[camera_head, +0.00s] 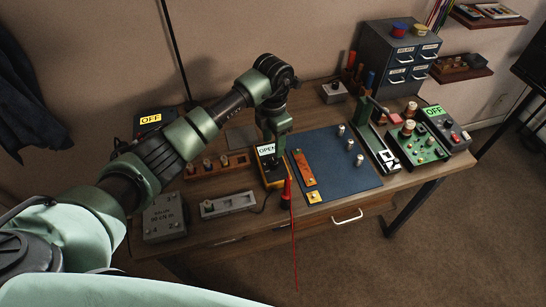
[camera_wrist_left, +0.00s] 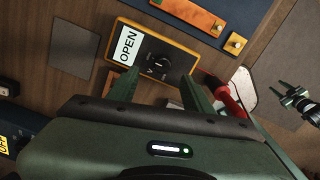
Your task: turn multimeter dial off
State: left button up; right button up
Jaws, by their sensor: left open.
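The multimeter (camera_head: 272,172) has a yellow case and lies on the wooden bench, left of a blue mat. Its display reads OPEN in both views. In the left wrist view, the multimeter (camera_wrist_left: 181,50) shows its round black dial (camera_wrist_left: 159,65) with a light pointer mark. My left gripper (camera_head: 273,138) is over the multimeter. In the left wrist view, my left gripper (camera_wrist_left: 160,84) is open, its fingers apart on either side of the dial with nothing between them. I cannot tell whether they touch the case. A green and dark gripper-like part, likely my right gripper (camera_wrist_left: 285,94), shows small at the far right.
A red probe (camera_head: 287,193) with a cable stands by the multimeter's near edge. The blue mat (camera_head: 330,172) bears pegs and an orange strap. A grey slotted block (camera_head: 228,204) and a wooden rack (camera_head: 216,165) lie left. A green circuit board (camera_head: 418,150) sits right.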

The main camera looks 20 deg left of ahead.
aim_at(273, 160)
pick_arm(q)
jog(key=shift+s+a+f, duration=0.1)
jog(key=shift+a+f, duration=0.05)
jog(key=shift+f, duration=0.25)
jog(key=f+p, duration=0.1)
jog(key=f, duration=0.5)
jog(key=shift+d+p, duration=0.2)
jog(key=shift+p, duration=0.2)
jog(key=shift+f, duration=0.45)
jog(key=shift+r, duration=0.15)
grip_shut()
